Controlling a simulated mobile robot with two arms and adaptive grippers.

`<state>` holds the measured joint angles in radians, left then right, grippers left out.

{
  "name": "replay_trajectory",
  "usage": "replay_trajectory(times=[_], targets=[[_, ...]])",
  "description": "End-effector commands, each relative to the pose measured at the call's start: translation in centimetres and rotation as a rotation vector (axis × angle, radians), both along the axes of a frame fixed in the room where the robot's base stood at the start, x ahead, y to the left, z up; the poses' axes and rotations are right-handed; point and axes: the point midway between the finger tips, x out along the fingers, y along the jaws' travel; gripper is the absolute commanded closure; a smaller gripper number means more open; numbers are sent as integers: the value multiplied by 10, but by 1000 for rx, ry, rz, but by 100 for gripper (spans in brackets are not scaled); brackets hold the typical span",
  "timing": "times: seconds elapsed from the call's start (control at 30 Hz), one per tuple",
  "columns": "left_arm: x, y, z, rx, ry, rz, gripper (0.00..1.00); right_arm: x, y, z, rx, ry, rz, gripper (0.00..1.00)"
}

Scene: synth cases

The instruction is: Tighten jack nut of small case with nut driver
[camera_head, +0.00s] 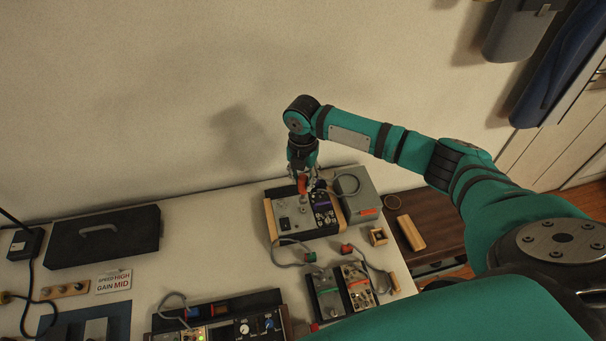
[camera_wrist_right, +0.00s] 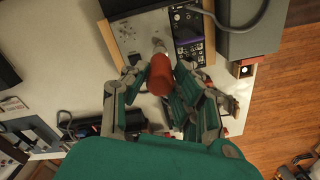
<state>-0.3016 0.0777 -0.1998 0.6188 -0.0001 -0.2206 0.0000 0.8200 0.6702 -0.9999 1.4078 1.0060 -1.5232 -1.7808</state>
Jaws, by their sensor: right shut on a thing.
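The small case (camera_head: 283,209), a grey panel with wooden end cheeks, lies on the table near the wall. A dark module with knobs and a purple display sits in its right part. My right gripper (camera_head: 303,180) points down over the case and is shut on the red handle of the nut driver (camera_wrist_right: 161,76). The driver's metal shaft (camera_wrist_right: 158,45) points at the grey panel (camera_wrist_right: 144,33). I cannot tell whether its tip touches a jack nut; the nut itself is not clear. My left gripper is not in view.
A grey box (camera_head: 360,193) with a cable stands right of the case. A black case (camera_head: 104,238) is at left. Bare table (camera_head: 205,245) lies between.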

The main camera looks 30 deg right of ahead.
Motion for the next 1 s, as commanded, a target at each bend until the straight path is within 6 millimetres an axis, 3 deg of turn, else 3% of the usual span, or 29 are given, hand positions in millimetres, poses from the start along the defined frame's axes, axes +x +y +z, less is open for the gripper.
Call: replay_trajectory(times=[0.1,0.33,1.0], targets=[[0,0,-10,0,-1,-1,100,-1,0,-16,-1,2,0,100],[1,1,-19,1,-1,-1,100,0,0,-33,1,1,0,100],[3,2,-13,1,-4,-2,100,0,0,-36,1,1,1,100]])
